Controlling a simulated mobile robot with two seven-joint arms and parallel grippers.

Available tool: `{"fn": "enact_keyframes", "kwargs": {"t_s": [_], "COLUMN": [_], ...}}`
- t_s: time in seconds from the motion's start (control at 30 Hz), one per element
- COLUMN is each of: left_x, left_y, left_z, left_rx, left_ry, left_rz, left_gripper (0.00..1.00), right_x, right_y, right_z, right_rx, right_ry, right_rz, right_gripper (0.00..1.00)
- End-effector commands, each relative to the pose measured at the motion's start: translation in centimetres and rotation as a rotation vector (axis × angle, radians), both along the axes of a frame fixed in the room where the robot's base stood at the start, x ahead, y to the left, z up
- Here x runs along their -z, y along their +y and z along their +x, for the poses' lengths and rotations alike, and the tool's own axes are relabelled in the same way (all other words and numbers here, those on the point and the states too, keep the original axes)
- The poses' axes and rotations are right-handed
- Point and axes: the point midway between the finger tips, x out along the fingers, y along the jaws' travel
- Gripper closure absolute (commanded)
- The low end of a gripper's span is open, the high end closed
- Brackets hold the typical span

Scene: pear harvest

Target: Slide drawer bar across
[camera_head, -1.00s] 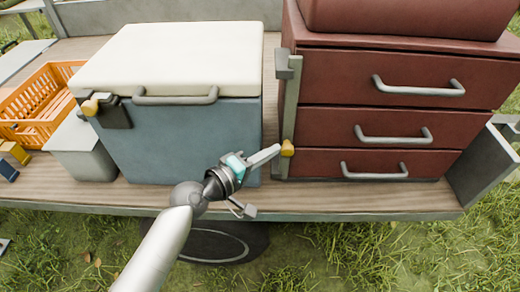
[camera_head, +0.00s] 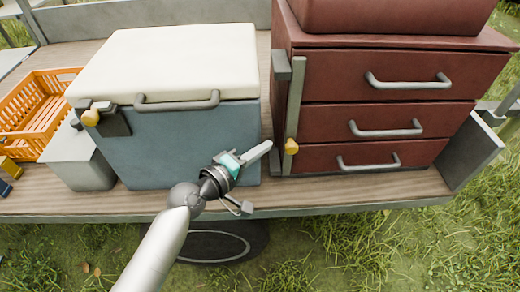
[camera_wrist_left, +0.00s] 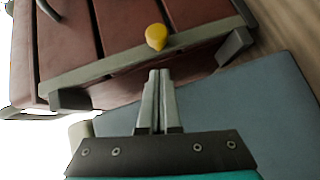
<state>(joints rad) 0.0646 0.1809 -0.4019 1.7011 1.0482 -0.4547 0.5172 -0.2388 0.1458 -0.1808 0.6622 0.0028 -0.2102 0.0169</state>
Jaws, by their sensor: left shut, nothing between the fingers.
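The drawer bar (camera_head: 294,103) is a grey upright strip at the left edge of the dark red drawer cabinet (camera_head: 397,129). It overlaps the left ends of the drawer fronts. A yellow knob (camera_head: 291,146) sits near its lower end. In the left wrist view the bar (camera_wrist_left: 110,68) runs slanted across the drawers, with its knob (camera_wrist_left: 156,37) above the fingertips. My left gripper (camera_head: 270,145) is shut and empty, just left of the knob with a small gap. Its closed fingers (camera_wrist_left: 160,73) show in the wrist view, pointing at the bar. My right gripper is not in view.
A blue cooler (camera_head: 190,145) with a white lid stands left of the cabinet. A grey bin (camera_head: 82,160) and an orange crate (camera_head: 28,115) stand farther left. A bare strip of the wooden deck (camera_head: 330,195) lies in front. Drawer handles stick out on the right.

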Motion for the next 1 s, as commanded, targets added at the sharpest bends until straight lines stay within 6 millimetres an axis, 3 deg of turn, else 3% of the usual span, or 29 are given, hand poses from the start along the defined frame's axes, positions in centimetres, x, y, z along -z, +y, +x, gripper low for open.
{"fn": "enact_keyframes", "kwargs": {"t_s": [0.3,0.5,1.0], "left_x": [-1.2,-1.7,-1.9], "left_y": [4.6,6.3,6.9], "left_z": [-4.6,-6.3,-7.0], "left_rx": [-0.002,-0.003,-0.003], "left_ry": [0.0,0.0,-0.001], "left_rz": [0.005,0.004,0.001], "left_gripper": [1.0,1.0,1.0], "right_x": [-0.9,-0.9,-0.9], "right_y": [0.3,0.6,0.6], "right_z": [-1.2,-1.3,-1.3], "right_rx": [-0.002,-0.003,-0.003], "right_ry": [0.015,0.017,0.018], "right_rz": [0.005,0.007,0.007], "right_gripper": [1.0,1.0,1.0]}}
